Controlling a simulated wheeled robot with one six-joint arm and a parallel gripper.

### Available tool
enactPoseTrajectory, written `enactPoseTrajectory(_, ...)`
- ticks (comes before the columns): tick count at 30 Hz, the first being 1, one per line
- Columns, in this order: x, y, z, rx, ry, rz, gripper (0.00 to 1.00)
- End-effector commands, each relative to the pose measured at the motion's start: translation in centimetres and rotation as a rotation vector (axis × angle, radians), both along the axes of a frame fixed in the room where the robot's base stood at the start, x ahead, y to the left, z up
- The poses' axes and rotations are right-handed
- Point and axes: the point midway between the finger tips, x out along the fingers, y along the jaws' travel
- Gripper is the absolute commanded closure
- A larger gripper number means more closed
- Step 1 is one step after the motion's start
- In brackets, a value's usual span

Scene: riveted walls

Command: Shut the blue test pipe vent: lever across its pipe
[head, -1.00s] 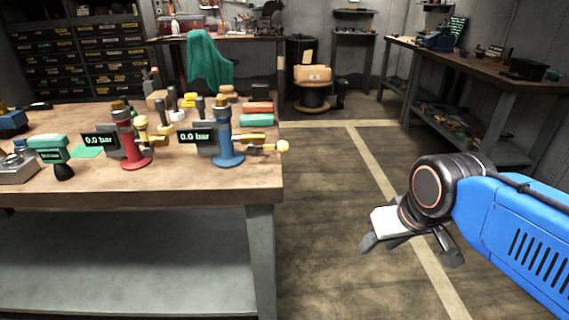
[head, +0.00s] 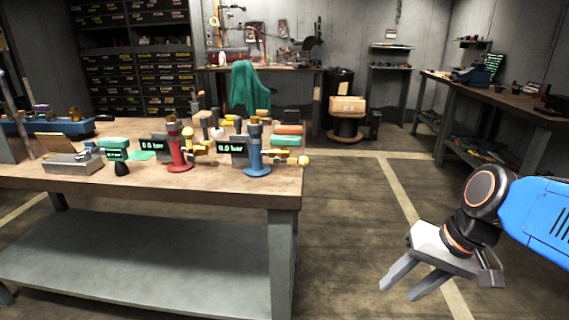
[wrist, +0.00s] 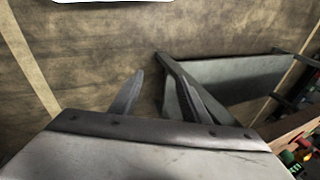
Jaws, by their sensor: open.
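The blue test pipe (head: 257,152) stands upright near the right end of the workbench in the head view. A dark display reading about 0.0 bar (head: 231,148) is beside it. Its yellow vent lever (head: 284,159) points out to the right of the pipe, ending in a pale yellow knob (head: 305,160); its exact angle to the vent is too small to tell. My gripper (head: 404,285) is open and empty over the floor, right of the bench and well apart from the pipe. The wrist view shows its two spread fingers (wrist: 150,95) with nothing between them.
The workbench (head: 150,190) also holds a red test pipe (head: 178,150) with a yellow lever, a green handheld device (head: 114,152) and a metal box (head: 73,163). The floor right of the bench is clear.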

Motion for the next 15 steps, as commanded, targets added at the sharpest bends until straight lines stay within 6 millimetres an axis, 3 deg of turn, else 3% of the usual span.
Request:
enactPoseTrajectory(8,3.6,4.4,1.9,0.241,0.154,-0.046,0.58)
enactPoseTrajectory(15,8.8,8.5,5.2,0.524,0.295,-0.090,0.58)
